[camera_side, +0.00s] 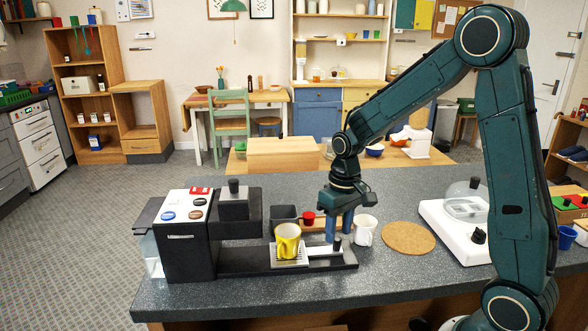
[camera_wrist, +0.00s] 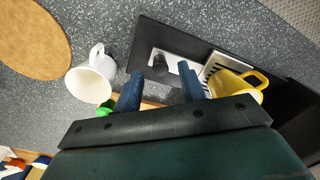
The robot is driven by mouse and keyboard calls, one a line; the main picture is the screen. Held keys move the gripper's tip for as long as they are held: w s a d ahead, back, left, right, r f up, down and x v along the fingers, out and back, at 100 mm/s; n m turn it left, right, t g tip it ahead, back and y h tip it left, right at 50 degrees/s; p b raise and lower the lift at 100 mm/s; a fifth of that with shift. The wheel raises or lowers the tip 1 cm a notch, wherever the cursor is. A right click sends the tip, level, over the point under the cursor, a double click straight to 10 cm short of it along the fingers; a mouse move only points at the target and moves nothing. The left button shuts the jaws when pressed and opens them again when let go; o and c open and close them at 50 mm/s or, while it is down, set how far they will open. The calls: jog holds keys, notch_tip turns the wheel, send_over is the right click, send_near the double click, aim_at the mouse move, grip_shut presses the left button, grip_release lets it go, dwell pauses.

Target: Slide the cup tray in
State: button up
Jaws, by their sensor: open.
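The cup tray (camera_side: 302,262) is a pale slotted grille on the black base of the coffee machine (camera_side: 188,245), with a yellow mug (camera_side: 287,240) standing on it. A light strip runs right from the tray to an upright black knob (camera_side: 337,244). My gripper (camera_side: 339,236) points down above the strip, close to the knob, with its blue fingers apart and nothing held. In the wrist view, my gripper (camera_wrist: 158,82) has the knob (camera_wrist: 160,63) showing just past the gap between its fingers. The slotted tray (camera_wrist: 212,66) and yellow mug (camera_wrist: 240,84) are to the right there; contact cannot be told.
A white mug (camera_side: 365,230) stands close on the right of my gripper. A round cork mat (camera_side: 408,238) and a white appliance (camera_side: 450,225) are farther right. A small red cup (camera_side: 308,218) and a dark container (camera_side: 284,214) are behind the tray. The front counter is clear.

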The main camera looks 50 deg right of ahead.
jog(key=shift+f, duration=1.15)
grip_shut()
